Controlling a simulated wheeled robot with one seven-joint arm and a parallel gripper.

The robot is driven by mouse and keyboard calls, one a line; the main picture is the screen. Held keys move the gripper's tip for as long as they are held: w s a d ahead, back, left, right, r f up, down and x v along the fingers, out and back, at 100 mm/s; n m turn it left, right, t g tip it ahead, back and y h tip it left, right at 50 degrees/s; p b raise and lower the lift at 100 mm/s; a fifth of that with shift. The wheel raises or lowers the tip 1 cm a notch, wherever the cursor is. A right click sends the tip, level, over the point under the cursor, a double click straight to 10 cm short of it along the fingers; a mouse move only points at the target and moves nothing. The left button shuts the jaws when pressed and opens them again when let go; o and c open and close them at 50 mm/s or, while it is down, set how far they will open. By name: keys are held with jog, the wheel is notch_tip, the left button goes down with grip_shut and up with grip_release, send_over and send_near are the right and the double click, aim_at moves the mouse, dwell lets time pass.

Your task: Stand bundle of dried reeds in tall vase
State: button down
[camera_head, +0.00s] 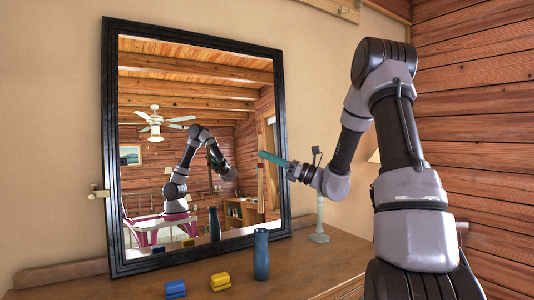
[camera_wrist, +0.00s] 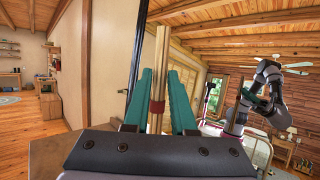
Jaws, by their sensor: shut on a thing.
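My gripper (camera_head: 264,155) is at mid-height in front of the mirror, its teal fingers pointing left, above the dresser top. In the wrist view my gripper (camera_wrist: 160,72) is shut on the bundle of dried reeds (camera_wrist: 162,45), a pale tan bundle with a red band low between the fingers. The bundle reaches up past the fingertips in that view. In the head view I cannot clearly make out the bundle against the mirror. The tall vase (camera_head: 261,254), blue and slender, stands upright on the dresser, below my gripper and apart from it.
A black-framed mirror (camera_head: 107,150) leans at the back of the dresser (camera_head: 310,265) and reflects the arm and vase. A blue block (camera_head: 175,289) and a yellow block (camera_head: 220,281) lie left of the vase. A lamp (camera_head: 319,220) stands behind my arm at right.

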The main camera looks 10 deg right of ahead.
jog(key=shift+f, duration=7.75)
jog(key=c, duration=0.7)
grip_release()
jog(key=shift+o, duration=0.2)
jog(key=shift+d, duration=0.1)
jog(key=v, duration=1)
jog(key=shift+s+d, duration=0.2)
jog(key=shift+d, duration=0.1)
jog(key=shift+f, duration=0.1)
